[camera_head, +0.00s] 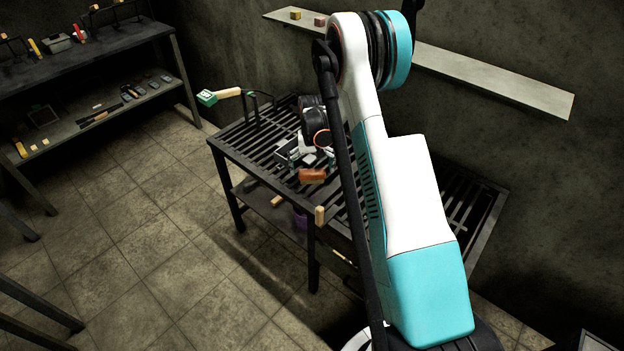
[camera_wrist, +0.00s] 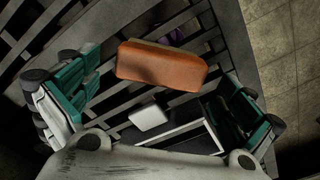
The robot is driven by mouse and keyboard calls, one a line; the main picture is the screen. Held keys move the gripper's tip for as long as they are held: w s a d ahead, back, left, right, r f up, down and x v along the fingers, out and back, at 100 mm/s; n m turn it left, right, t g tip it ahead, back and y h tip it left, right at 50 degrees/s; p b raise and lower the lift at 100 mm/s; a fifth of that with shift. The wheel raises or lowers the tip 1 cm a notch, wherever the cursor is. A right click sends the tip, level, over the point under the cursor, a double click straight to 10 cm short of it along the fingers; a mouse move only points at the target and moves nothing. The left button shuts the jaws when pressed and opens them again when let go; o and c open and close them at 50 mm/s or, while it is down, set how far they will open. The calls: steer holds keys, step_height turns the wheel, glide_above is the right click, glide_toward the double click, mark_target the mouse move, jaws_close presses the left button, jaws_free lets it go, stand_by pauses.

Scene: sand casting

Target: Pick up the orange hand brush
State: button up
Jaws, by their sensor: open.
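The orange hand brush (camera_head: 312,175) lies on the slatted black metal table (camera_head: 237,153), near its front edge. In the wrist view the brush (camera_wrist: 160,66) is a rounded orange block with a thin tan strip along its upper edge. My gripper (camera_wrist: 165,100) is open, its two green-padded fingers spread left and right, with the brush between and beyond them, not visibly touched. In the head view my gripper (camera_head: 308,160) hangs just behind the brush, partly hidden by my arm.
A small whitish block (camera_wrist: 149,116) and a grey-edged box (camera_wrist: 190,137) lie close by the brush. A purple object (camera_head: 300,218) is below the slats. A wall shelf (camera_head: 490,78) runs behind.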

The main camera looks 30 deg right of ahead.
mark_target(312, 170)
step_height(312, 170, down, 2)
steer(key=shift+f, duration=0.1)
steer(key=c, duration=1.2)
steer(key=shift+r, duration=0.2)
step_height(312, 170, up, 20)
steer(key=p, duration=0.5)
